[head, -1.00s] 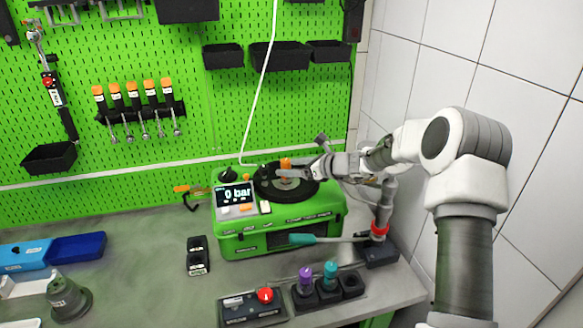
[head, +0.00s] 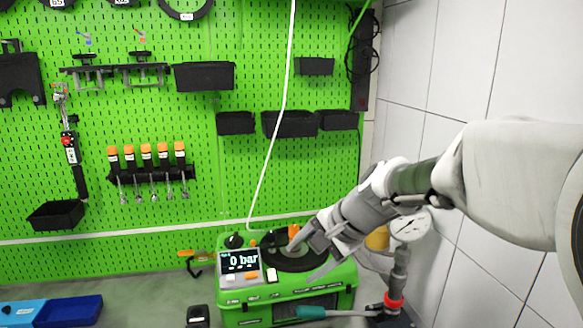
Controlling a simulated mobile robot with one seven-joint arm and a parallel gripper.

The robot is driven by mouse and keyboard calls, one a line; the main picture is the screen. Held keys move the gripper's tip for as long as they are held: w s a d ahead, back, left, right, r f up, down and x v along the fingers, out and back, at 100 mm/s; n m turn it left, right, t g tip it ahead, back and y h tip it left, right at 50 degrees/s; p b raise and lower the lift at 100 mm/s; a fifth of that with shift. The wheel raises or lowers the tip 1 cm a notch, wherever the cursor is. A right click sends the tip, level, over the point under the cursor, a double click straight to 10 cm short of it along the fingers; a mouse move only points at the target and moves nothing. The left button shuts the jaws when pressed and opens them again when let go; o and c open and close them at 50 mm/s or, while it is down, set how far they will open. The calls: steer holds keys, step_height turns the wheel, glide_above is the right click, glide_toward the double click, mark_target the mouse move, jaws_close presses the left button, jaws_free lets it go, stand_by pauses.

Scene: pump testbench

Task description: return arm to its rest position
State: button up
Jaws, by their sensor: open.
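My arm (head: 505,180) reaches in from the right edge of the head view. My gripper (head: 308,252) is open, its fingers pointing down and left, just in front of and above the black round top (head: 270,256) of the green pump testbench (head: 285,303). An orange-topped part (head: 294,231) stands on that round top, just behind the fingers and partly hidden. I see nothing between the fingers. The testbench display (head: 239,261) reads 0 bar.
A gauge (head: 407,226) on a stand with a red ring (head: 393,301) is close beside my wrist. A tiled wall (head: 460,70) bounds the right; a green pegboard (head: 200,120) with black bins (head: 290,123) stands behind.

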steer(key=s+d+n+h+b, duration=0.1)
steer(key=s+d+n+h, duration=0.2)
steer(key=s, duration=0.7)
steer(key=s+d+f+n+t+h+b, duration=0.1)
steer(key=s+d+n+h, duration=0.1)
steer(key=s+d+n, duration=0.4)
steer(key=s+d, duration=0.2)
steer(key=s, duration=0.3)
steer(key=shift+f+h, duration=0.15)
steer(key=shift+h, duration=0.25)
steer(key=shift+s+d, duration=0.1)
